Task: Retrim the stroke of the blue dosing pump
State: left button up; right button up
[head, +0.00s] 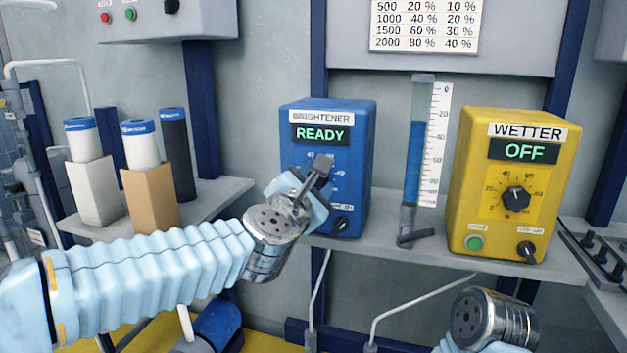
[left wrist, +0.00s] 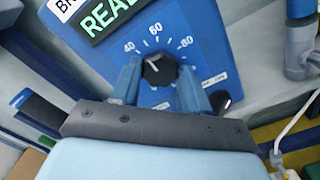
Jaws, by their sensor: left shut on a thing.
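The blue dosing pump (head: 292,150) stands on the shelf, labelled BRIGHTENER, its display (head: 323,134) reading READY. My left gripper (head: 318,172) is in front of its dial and hides much of it. In the left wrist view the gripper (left wrist: 158,82) is shut on the black stroke knob (left wrist: 157,68), one finger on each side. The knob's white pointer stands a little below 60. A black switch (head: 340,226) sits low on the pump's front. My right wrist is at the bottom right; its gripper is outside the view.
A yellow pump (head: 465,200) marked WETTER reads OFF. Between the pumps stands a gauge tube (head: 416,160) of blue liquid, with a lever at its foot. A dosing chart (head: 424,25) hangs above, its top cut off. Several capped cylinders (head: 140,145) stand left.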

pick_arm(q)
jog(key=shift+m, duration=1)
jog(key=o, duration=1.1)
jog(key=shift+c, duration=0.2)
jog(key=v, duration=1.4)
jog(key=shift+b, duration=0.45)
jog(key=shift+w+f, duration=0.1)
jog(key=shift+f, duration=0.05)
